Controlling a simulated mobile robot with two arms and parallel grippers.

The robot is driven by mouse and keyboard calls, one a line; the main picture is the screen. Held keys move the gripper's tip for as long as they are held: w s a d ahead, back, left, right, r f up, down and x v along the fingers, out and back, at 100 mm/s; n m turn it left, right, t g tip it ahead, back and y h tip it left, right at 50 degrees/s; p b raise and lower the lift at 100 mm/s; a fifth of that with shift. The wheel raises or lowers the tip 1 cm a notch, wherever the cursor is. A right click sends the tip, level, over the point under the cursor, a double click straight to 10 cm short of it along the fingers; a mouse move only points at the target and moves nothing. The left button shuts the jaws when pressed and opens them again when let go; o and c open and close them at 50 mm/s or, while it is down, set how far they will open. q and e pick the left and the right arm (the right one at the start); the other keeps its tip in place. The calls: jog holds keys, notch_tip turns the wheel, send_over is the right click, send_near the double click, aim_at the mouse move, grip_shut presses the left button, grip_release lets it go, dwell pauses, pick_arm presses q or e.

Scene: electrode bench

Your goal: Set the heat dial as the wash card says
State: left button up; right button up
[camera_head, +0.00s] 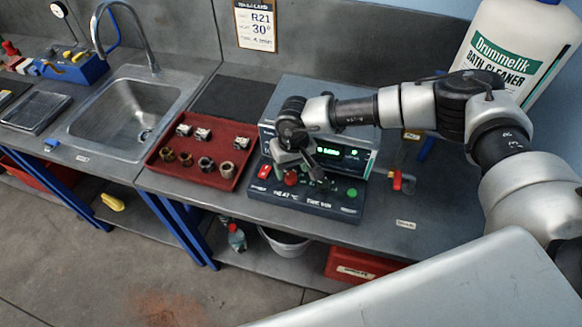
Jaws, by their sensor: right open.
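The wash card (256,27) hangs on the back wall and reads R21 and 30°; its lowest line is too small to read surely. The grey bath unit (352,155) has a lit green display and a dark front control panel (337,208). The heat dial (290,179), a red knob above the HEAT °C label, sits left of the dark time dial. My right gripper (296,167) is open, pointing down just above the heat dial; I cannot tell whether it touches. It partly hides the dials, and the dial setting is not readable. My left gripper is not in view.
A red rocker switch (264,172) and a green button (352,192) flank the dials. A red tray (203,178) with several metal pieces stands left, beside the sink (127,117). A red-handled tap (402,182) and a large cleaner bottle (512,48) are at right.

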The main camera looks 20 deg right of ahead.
jog(key=shift+a+f, duration=0.1)
jog(key=shift+f, duration=1.1)
jog(key=c, duration=0.9)
jog(key=m+b, duration=0.2)
jog(key=m, duration=0.1)
jog(key=shift+f+b, duration=0.15)
jog(key=shift+b, duration=0.2)
jog(key=shift+m+b, duration=1.75)
jog(key=shift+m, duration=0.65)
jog(key=shift+r, duration=0.2)
